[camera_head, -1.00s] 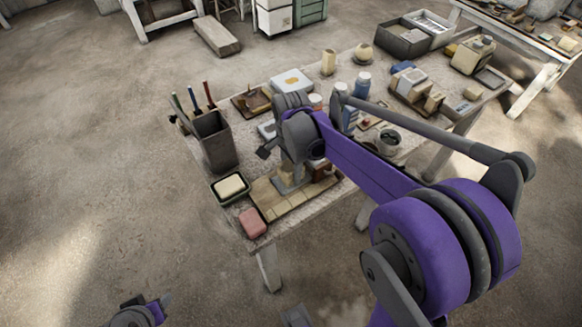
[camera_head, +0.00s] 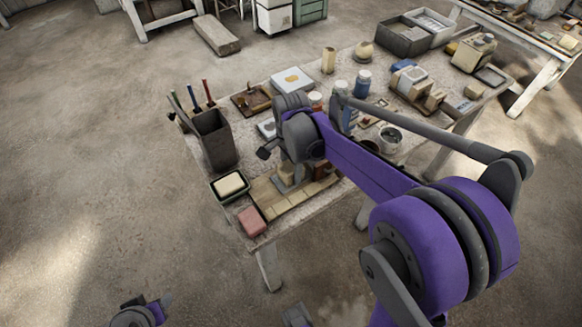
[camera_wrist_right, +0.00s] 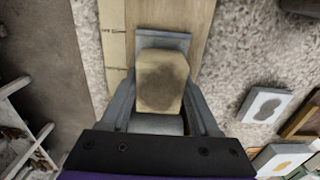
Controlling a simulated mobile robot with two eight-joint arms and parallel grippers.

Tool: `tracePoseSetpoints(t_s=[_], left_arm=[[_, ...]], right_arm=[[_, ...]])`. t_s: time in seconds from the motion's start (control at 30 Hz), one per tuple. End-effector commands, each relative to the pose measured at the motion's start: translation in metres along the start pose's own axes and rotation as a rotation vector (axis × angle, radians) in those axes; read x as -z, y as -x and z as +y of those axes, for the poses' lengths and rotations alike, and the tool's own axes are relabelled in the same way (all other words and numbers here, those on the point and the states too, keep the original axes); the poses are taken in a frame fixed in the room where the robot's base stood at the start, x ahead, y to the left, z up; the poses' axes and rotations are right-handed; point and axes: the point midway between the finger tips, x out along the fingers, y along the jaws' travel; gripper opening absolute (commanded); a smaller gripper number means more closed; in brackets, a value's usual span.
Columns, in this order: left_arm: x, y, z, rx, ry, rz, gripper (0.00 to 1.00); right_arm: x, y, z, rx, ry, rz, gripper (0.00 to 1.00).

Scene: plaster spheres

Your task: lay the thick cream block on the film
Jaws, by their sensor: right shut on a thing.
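My right gripper (camera_wrist_right: 162,86) is shut on the thick cream block (camera_wrist_right: 162,80), which has a dark stain or shadow on its face. In the right wrist view its fingers stand on both sides of the block. A flat grey-blue piece (camera_wrist_right: 163,40), likely the film, shows past the block's far edge on a wooden board. Whether the block touches it I cannot tell. In the head view the right gripper (camera_head: 288,178) is over the board (camera_head: 270,196), partly hidden by my arm. Part of my left arm (camera_head: 138,312) shows at the bottom left; its fingers are not clear.
A black dish with a cream bar (camera_head: 230,185), a pink block (camera_head: 252,221) and a dark tool bin (camera_head: 214,140) stand left of the board. Jars (camera_head: 362,84), a metal pot (camera_head: 390,138) and a white tile (camera_head: 292,80) crowd the table behind and right.

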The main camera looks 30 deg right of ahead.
Motion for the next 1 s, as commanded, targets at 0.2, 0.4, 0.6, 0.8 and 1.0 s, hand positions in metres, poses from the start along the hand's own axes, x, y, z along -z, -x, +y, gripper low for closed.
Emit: tracePoseSetpoints(t_s=[0.2, 0.4, 0.6, 0.8, 1.0], left_arm=[[-0.0021, -0.0031, 0.0, 0.0, 0.0, -0.001, 0.5], [-0.0017, -0.0026, 0.0, 0.0, 0.0, -0.001, 0.5], [-0.0017, -0.0026, 0.0, 0.0, 0.0, -0.001, 0.5], [-0.0018, -0.0026, 0.0, 0.0, 0.0, -0.001, 0.5], [-0.0013, -0.002, 0.0, 0.0, 0.0, -0.001, 0.5]], right_arm=[[0.0, -0.0048, 0.0, 0.0, 0.0, 0.0, 0.0], [0.0, -0.0042, -0.0001, 0.0, 0.0, 0.0, 0.95], [0.0, -0.0043, 0.0, 0.0, 0.0, 0.0, 0.97], [0.0, -0.0045, -0.0001, 0.0, 0.0, 0.0, 0.97], [0.0, -0.0034, -0.0001, 0.0, 0.0, 0.0, 0.97]])
